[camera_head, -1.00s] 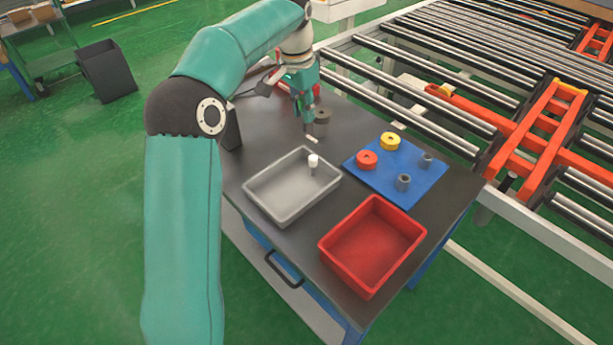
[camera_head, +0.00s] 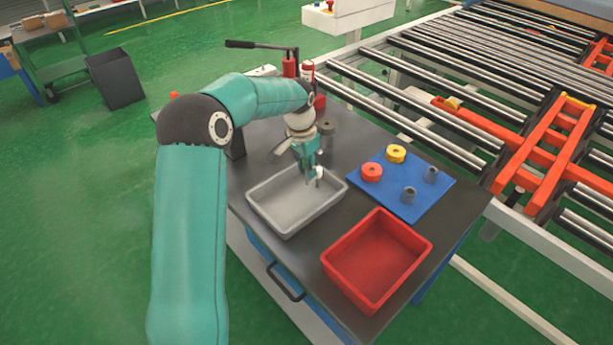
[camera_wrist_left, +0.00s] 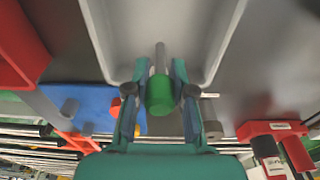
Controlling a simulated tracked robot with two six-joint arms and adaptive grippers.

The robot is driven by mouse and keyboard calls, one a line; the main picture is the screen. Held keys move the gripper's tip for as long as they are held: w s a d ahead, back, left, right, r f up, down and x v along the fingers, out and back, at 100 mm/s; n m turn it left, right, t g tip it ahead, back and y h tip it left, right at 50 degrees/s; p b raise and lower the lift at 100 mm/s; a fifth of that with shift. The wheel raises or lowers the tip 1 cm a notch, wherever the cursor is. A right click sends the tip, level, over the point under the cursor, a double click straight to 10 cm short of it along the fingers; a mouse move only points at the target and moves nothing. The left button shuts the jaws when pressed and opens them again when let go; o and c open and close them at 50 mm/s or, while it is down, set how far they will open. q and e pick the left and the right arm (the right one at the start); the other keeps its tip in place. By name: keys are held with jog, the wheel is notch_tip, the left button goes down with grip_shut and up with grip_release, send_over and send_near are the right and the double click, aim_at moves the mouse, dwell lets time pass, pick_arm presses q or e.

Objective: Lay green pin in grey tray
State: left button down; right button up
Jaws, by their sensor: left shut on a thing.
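My left gripper (camera_head: 312,180) is over the back right part of the grey tray (camera_head: 262,213), pointing down. In the left wrist view it is shut on the green pin (camera_wrist_left: 159,97), whose grey shaft (camera_wrist_left: 160,58) sticks out toward the grey tray (camera_wrist_left: 98,32). The green head lies between the two fingers. In the head view the green pin is not clear behind the fingers, and I cannot tell whether it touches the tray. A white-topped pin (camera_head: 319,173) shows right beside the fingers, partly hidden. My right gripper is not in view.
A red bin (camera_head: 377,260) stands at the front right. A dark cylinder (camera_head: 327,128) and a red hand press (camera_head: 308,75) stand behind the tray.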

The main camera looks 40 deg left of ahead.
aim_at(308, 183)
pick_arm(q)
jog(key=shift+f, duration=1.9)
jog(key=c, duration=1)
grip_release()
jog(key=shift+f, duration=0.1)
jog(key=shift+r, duration=0.45)
jog(key=r, duration=0.3)
jog(key=s+r, duration=0.1)
jog(key=r, duration=0.7)
jog(key=shift+s+r, duration=0.1)
jog(key=shift+s, duration=0.15)
